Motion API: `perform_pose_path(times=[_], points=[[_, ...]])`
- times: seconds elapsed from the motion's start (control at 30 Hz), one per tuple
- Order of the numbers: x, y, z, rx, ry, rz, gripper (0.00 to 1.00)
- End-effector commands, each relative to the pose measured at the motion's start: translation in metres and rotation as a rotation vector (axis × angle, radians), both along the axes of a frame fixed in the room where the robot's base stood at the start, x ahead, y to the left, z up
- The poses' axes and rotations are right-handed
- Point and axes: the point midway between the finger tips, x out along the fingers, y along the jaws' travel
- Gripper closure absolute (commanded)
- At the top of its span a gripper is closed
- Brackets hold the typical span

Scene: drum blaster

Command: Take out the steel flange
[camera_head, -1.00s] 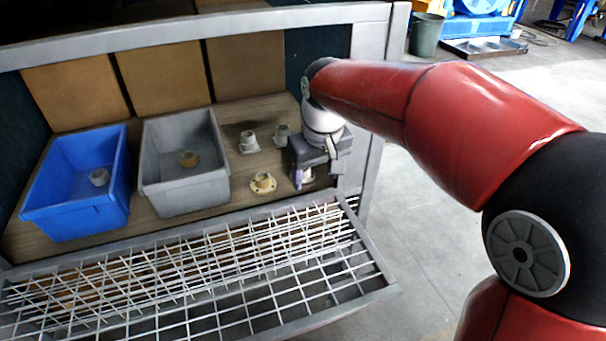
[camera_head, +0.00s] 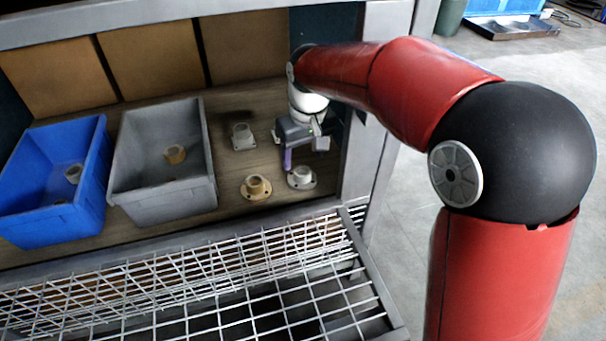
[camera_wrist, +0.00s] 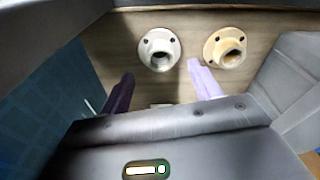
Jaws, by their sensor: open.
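In the head view, a silver-grey flange (camera_head: 301,178) stands at the front right of the shelf. A brass-coloured flange (camera_head: 255,188) is left of it, and another grey flange (camera_head: 243,137) stands farther back. My gripper (camera_head: 302,154) is open above the right part of the shelf, behind the front silver flange. In the wrist view, the silver flange (camera_wrist: 159,49) and brass flange (camera_wrist: 226,48) lie beyond my open gripper (camera_wrist: 162,88). A small pale edge shows between the fingers; the hand hides most of what is there. I see nothing gripped.
A blue bin (camera_head: 50,221) at the far left holds a grey flange (camera_head: 73,173). A wire grid (camera_head: 225,282) lies in front of the shelf. A grey post (camera_head: 369,150) stands close right of my gripper.

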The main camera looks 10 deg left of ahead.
Motion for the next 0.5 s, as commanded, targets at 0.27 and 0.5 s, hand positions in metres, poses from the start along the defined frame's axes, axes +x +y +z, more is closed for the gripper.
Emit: perform_pose_path(times=[0.27,0.5], points=[[0.002,0.002,-0.035,-0.001,0.003,0.0,0.37],[0.005,0.004,-0.053,0.001,-0.001,0.0,0.37]])
